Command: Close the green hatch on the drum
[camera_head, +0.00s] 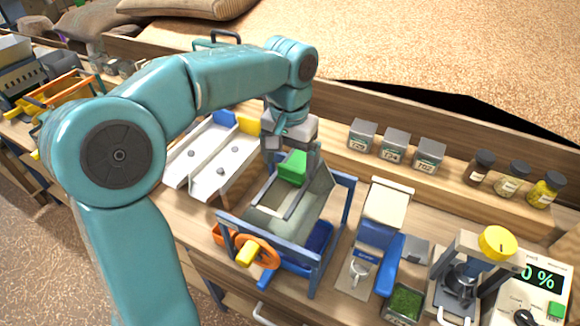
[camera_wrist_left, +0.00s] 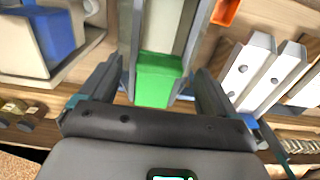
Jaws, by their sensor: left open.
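The drum (camera_head: 312,205) is a grey-green body in a blue frame, with an orange crank wheel at its front. The green hatch (camera_head: 292,167) is at the far upper end of a grey-railed slot on the drum; a pale strip of the slot shows uncovered in front of it. My left gripper (camera_head: 291,158) is open above the hatch, pointing down. In the left wrist view the green hatch (camera_wrist_left: 157,82) lies between the two spread fingers. Whether a finger touches it, I cannot tell. My right gripper is in neither view.
White sloped trays (camera_head: 215,160) stand left of the drum. A blue and cream device (camera_head: 377,235) stands to its right, then a press with a yellow knob (camera_head: 497,242) and a display box (camera_head: 540,285). Labelled tins (camera_head: 394,146) and jars line the back shelf.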

